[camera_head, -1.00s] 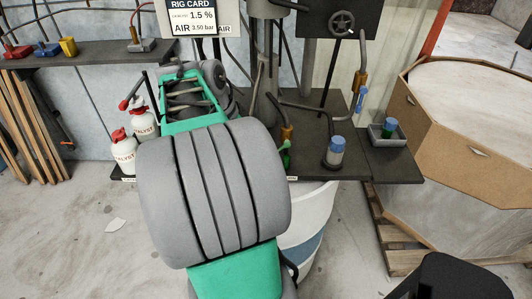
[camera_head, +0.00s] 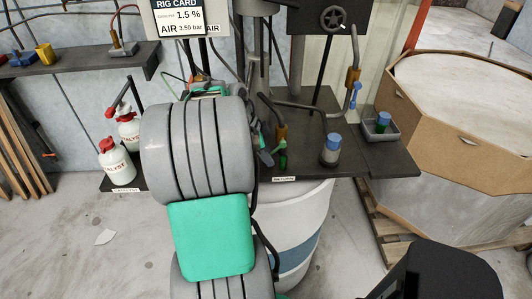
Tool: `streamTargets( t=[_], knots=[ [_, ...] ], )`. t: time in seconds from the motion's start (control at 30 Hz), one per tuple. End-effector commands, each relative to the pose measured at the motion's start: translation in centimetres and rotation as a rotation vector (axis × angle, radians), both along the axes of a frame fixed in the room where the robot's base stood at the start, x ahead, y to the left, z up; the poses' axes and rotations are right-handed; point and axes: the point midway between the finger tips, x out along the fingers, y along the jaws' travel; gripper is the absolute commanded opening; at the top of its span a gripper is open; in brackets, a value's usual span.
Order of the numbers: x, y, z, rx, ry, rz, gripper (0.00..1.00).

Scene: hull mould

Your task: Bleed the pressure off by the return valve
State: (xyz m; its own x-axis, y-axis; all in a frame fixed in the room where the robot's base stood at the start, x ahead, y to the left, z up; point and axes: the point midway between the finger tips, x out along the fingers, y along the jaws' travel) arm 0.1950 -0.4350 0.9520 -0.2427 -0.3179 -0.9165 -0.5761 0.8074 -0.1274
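The return valve (camera_head: 283,154) has a green lever on a brass-coloured body. It stands at the front edge of the dark bench, above a label reading RETURN (camera_head: 284,179). My gripper (camera_head: 266,157) is just left of the green lever, a dark shape mostly hidden behind my arm. I cannot tell whether it touches the lever, or whether its fingers are open or shut. The rig card (camera_head: 180,18) reads 1.5 % and AIR 3.50 bar.
A white drum (camera_head: 303,225) stands below the bench (camera_head: 330,165). A blue-capped jar (camera_head: 332,149) and a grey tray (camera_head: 381,131) are right of the valve. A blue-handled valve (camera_head: 355,95) hangs behind. Catalyst bottles (camera_head: 117,166) stand at left.

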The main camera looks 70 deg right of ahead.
Motion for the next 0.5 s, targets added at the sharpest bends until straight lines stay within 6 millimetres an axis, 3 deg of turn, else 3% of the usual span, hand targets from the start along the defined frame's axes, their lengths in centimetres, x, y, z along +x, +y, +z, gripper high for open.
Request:
streamTargets(
  t=[0.17,0.5],
  knots=[
    [0.02,0.01,-0.01,0.000,0.000,0.001,0.36],
    [0.04,0.02,0.02,0.000,0.000,0.001,0.08]
  ],
)
